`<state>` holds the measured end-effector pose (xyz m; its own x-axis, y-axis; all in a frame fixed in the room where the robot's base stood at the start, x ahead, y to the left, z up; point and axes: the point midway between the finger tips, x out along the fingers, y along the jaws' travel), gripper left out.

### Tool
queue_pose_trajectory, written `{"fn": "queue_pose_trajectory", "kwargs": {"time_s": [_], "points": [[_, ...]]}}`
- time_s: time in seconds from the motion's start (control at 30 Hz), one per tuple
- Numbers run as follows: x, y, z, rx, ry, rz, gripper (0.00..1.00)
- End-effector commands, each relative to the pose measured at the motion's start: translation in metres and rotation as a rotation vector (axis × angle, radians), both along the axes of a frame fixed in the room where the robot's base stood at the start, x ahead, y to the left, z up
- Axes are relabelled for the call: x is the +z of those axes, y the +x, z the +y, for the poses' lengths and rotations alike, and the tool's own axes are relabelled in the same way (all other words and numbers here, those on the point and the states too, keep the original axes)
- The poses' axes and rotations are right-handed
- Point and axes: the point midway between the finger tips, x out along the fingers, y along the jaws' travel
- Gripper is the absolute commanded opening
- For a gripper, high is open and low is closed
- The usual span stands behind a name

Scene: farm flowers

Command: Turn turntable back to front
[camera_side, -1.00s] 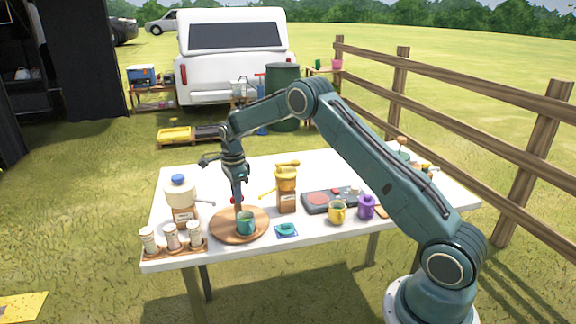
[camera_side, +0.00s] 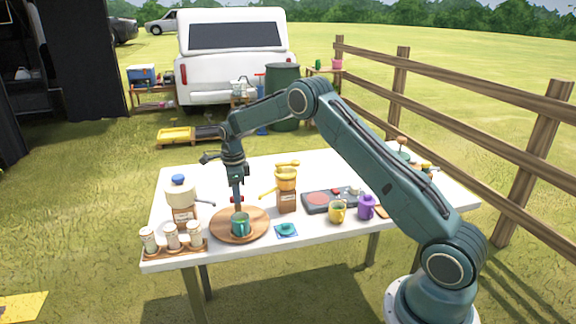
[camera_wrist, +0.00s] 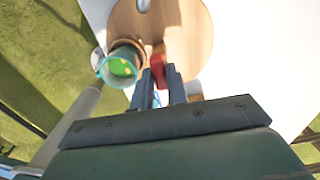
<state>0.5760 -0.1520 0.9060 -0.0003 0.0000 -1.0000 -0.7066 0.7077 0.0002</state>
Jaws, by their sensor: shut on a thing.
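The turntable (camera_side: 259,233) is a round wooden disc near the front left of the table; it fills the upper middle of the wrist view (camera_wrist: 195,25). A teal mug (camera_side: 240,225) stands on it, nearer the front. The wrist view shows the mug (camera_wrist: 104,72) left of my fingers, with yellow-green inside. My gripper (camera_side: 236,207) points down over the turntable, just behind the mug, which partly hides its tips. In the wrist view my gripper (camera_wrist: 160,76) is shut on a red piece (camera_wrist: 158,62) at the turntable.
A rack of shakers (camera_side: 172,242) and a pot (camera_side: 180,194) stand close left of the turntable. Farther right are a stove (camera_side: 322,201), a yellow mug (camera_side: 338,211) and a purple cup (camera_side: 366,207).

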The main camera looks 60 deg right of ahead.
Motion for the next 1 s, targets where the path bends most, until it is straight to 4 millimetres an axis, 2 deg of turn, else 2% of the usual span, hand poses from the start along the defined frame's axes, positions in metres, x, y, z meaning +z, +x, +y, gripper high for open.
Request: {"fn": "queue_pose_trajectory", "kwargs": {"time_s": [0.13, 0.17, 0.27, 0.67, 0.87, 1.0], "points": [[0.002, 0.000, -0.001, -0.002, -0.001, -0.002, 0.00], [0.002, 0.000, -0.001, -0.002, -0.001, -0.002, 0.19], [0.001, 0.000, -0.001, -0.001, -0.001, -0.002, 0.37], [0.003, 0.000, 0.000, 0.001, -0.001, -0.001, 0.37], [0.017, 0.001, 0.000, 0.001, -0.001, -0.004, 0.37], [0.034, 0.001, 0.000, 0.001, -0.001, -0.004, 0.37]]}}
